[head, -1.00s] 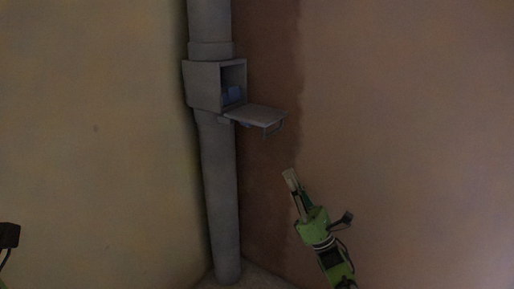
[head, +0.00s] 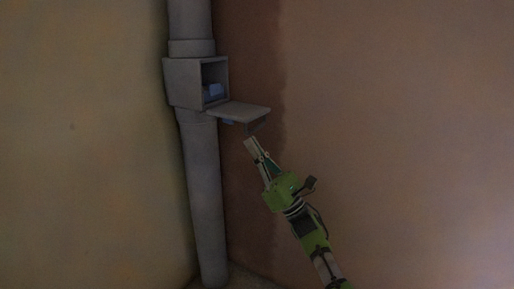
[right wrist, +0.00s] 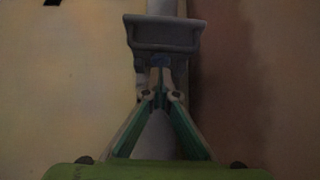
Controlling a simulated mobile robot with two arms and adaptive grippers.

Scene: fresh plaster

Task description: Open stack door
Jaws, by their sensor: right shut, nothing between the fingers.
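The grey stack pipe (head: 204,200) stands upright in the corner, with a box-like opening (head: 213,70) partway up. Its door (head: 240,110) is hinged down and sticks out roughly level below the opening, with a handle (head: 258,125) at its outer edge. Something blue (head: 213,90) shows inside the opening. My right gripper (head: 250,146) is shut and empty, just below the door's handle end; I cannot tell if it touches. In the right wrist view the door (right wrist: 162,33) is just beyond the fingertips (right wrist: 161,72). My left gripper is not in view.
A yellowish wall (head: 80,140) lies left of the pipe and a brown-pink wall (head: 390,120) lies right, with a darker patch beside the pipe. The floor (head: 245,277) shows at the pipe's foot. Free space lies right of the door.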

